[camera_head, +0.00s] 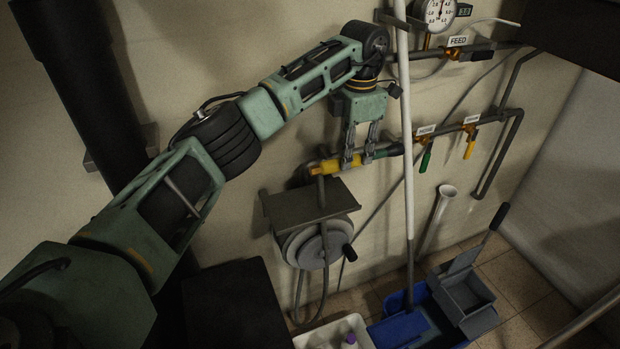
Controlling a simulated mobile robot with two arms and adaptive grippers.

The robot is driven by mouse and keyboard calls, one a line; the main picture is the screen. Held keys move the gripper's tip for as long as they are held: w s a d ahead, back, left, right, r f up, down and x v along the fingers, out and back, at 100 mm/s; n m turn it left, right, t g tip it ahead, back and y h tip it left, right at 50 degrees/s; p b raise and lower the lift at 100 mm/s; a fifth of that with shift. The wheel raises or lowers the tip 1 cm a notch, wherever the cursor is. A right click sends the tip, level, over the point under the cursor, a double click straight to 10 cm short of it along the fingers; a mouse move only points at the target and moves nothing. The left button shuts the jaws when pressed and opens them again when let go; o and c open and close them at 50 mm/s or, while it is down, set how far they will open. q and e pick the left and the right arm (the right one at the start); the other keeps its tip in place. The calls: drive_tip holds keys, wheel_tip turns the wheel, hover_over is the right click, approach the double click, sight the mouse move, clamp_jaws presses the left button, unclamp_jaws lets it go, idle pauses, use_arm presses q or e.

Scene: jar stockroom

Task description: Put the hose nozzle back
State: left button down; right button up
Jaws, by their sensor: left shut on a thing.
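The hose nozzle (327,167) is yellow with a dark and green section at its right end. It lies nearly level in front of the wall, above the hose reel. My left gripper (357,160) reaches down from above and is shut on the nozzle's middle, hiding part of it. A dark hose (321,194) runs down from the nozzle's left end. The grey hose reel (318,244) with a black crank knob is on the wall under a dark flat plate (308,205). My right gripper is not in view.
A pale pole (407,130) stands upright just right of the nozzle. Wall pipes carry a green-handled valve (427,156) and a yellow-handled valve (469,148). A pale flared tube (439,208) leans on the wall. A blue mop bucket (403,329) and a white bin (304,341) stand below.

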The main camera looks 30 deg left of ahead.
use_arm(q)
drive_tip(key=shift+s+a+f, duration=0.1)
drive_tip(key=shift+s+a, duration=0.1)
drive_tip(key=shift+a, duration=0.1)
drive_tip(key=s+a+f+p, duration=0.1)
drive_tip(key=s+a+f, duration=0.1)
drive_tip(key=s+a+f+p, duration=0.1)
drive_tip(key=s+a+f, duration=0.1)
drive_tip(key=a, duration=0.1)
drive_tip(key=s+a+f+p, duration=0.1)
drive_tip(key=s+a+f, duration=0.1)
drive_tip(key=s+a, duration=0.1)
drive_tip(key=shift+s+a+f, duration=0.1)
drive_tip(key=shift+a+f, duration=0.05)
drive_tip(key=shift+a, duration=0.05)
wheel_tip(320, 180, down, 4)
drive_tip(key=shift+f+p, duration=0.1)
drive_tip(key=shift+p, duration=0.6)
drive_tip(key=c, duration=1.9)
unclamp_jaws()
drive_tip(key=shift+f, duration=0.2)
drive_tip(key=o, duration=0.4)
drive_tip(key=shift+o, duration=0.2)
drive_tip(key=shift+r, duration=0.1)
